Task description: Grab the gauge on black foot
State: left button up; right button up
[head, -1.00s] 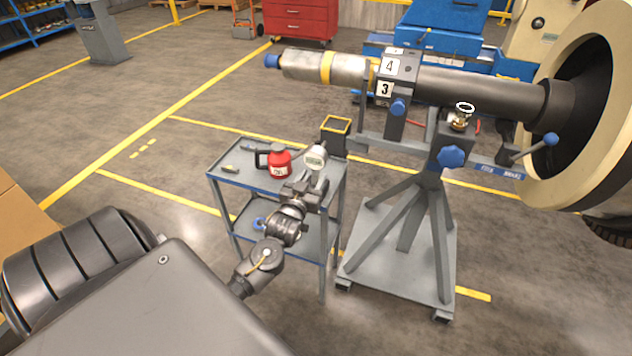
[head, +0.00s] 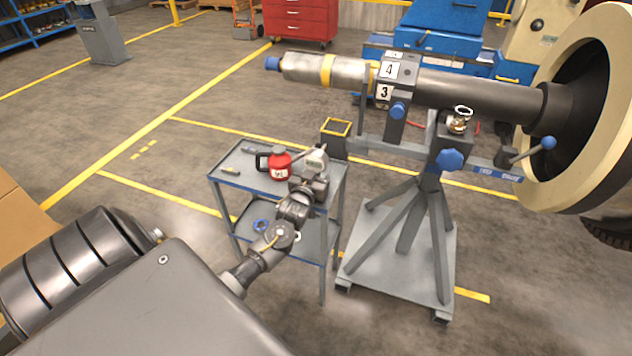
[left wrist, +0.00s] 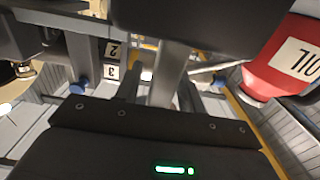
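The gauge (head: 315,160) stands on the top shelf of the grey cart, its pale dial just right of the red oil can. My left gripper (head: 308,183) is close in front of the gauge and hides its lower part and foot. In the left wrist view a grey post (left wrist: 168,75) runs down between two dark fingers, which seem to stand apart on either side of it. A large black block (left wrist: 200,20) fills the top of that view; I cannot tell for certain whether it is the foot. My right gripper is out of view.
The red oil can (head: 279,164) stands close beside the gauge and also shows in the left wrist view (left wrist: 285,62). A yellow-rimmed open box (head: 336,128) and the rotor stand (head: 428,190) are to the right.

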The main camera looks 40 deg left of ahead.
pick_arm(q)
grip_shut()
dwell(1.1)
jog(key=shift+r, duration=0.1)
